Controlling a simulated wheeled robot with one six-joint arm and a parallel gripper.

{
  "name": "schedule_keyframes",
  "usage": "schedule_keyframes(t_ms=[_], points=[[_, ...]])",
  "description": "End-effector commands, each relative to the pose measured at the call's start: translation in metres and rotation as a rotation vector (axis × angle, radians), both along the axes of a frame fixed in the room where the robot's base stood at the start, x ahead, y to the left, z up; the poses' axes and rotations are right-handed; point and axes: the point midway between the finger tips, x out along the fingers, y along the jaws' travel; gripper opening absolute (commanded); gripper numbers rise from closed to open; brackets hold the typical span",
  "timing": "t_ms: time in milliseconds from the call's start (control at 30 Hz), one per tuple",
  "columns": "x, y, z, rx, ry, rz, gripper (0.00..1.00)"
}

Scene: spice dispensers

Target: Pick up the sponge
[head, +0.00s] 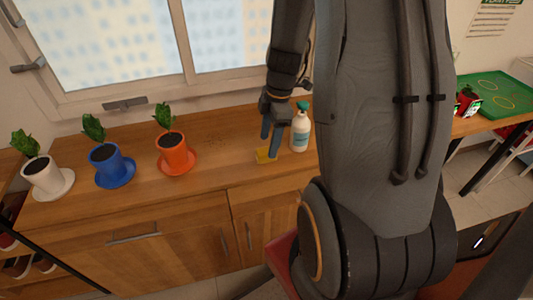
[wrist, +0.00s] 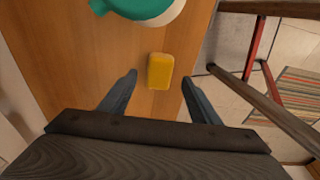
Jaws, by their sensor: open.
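The yellow sponge (head: 265,155) lies on the wooden cabinet top near its front edge, just left of the white bottle (head: 300,132) with a green cap. In the wrist view the sponge (wrist: 160,71) lies ahead of and between the two finger lines, a little right of their middle. My gripper (head: 270,142) is above the sponge, fingers pointing down, and one finger covers part of it in the head view. In the wrist view my gripper (wrist: 158,80) is open with nothing between the fingers.
White (head: 47,177), blue (head: 111,166) and orange (head: 175,154) plant pots stand on saucers to the left. The bottle's green cap (wrist: 132,8) shows close by in the wrist view. The cabinet's front edge is near the sponge; a green board (head: 497,93) lies at right.

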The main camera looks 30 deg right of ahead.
Motion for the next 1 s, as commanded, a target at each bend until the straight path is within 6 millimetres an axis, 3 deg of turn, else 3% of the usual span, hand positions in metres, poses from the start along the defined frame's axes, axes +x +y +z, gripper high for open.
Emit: schedule_keyframes(t_ms=[300, 600, 867, 1000], points=[[0.002, 0.006, -0.032, 0.000, 0.002, 0.001, 0.57], [0.003, 0.006, -0.035, 0.000, 0.000, 0.001, 0.57], [0.003, 0.006, -0.035, 0.000, 0.000, 0.001, 0.13], [0.003, 0.006, -0.035, 0.000, 0.000, 0.001, 0.13]])
